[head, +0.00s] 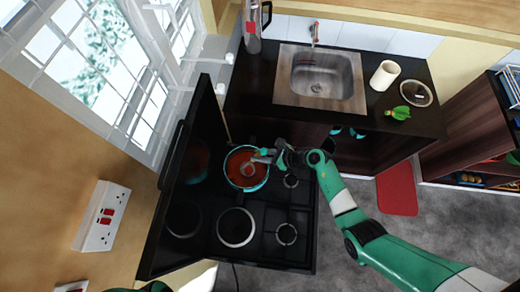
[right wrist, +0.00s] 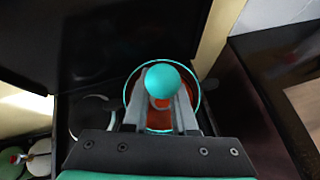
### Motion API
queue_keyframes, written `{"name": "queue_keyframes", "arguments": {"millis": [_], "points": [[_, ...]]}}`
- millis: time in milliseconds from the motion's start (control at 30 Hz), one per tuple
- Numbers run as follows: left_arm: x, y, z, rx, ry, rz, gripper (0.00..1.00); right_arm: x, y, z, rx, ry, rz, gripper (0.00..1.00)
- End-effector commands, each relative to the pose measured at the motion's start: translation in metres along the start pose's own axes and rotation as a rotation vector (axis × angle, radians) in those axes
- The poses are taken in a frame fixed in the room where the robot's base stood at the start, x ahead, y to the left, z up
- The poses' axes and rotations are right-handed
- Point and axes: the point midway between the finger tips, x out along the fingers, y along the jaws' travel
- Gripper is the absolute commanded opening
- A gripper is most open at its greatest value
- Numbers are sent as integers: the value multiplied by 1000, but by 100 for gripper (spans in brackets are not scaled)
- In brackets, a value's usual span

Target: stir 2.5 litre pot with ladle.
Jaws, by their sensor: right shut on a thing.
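The pot (head: 262,184) has a turquoise rim and orange-red contents, and stands on the far-left burner of the black stove in the head view. It also shows behind the fingers in the right wrist view (right wrist: 128,93). The ladle's round turquoise handle end (right wrist: 169,82) sits between the fingers of my right gripper (right wrist: 158,101). In the head view my right gripper (head: 266,156) is shut on the ladle at the pot's right rim. A greyish round part, apparently the ladle's bowl (head: 247,169), shows within the pot. The ladle's shaft is mostly hidden. My left gripper is out of view.
The stove (head: 262,240) has other burners, free of cookware. Its raised dark lid (head: 186,170) stands close left of the pot. The counter behind holds a sink (head: 318,80), a cream cylinder (head: 384,75) and a green item (head: 398,113).

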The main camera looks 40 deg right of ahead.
Motion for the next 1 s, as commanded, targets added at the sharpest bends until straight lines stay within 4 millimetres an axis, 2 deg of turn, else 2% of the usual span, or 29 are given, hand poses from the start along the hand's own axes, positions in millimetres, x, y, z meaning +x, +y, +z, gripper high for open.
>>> {"name": "queue_keyframes", "arguments": {"millis": [1000], "points": [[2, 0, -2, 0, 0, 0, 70, -75, -1, 48, -2, -3, -2, 0]]}}
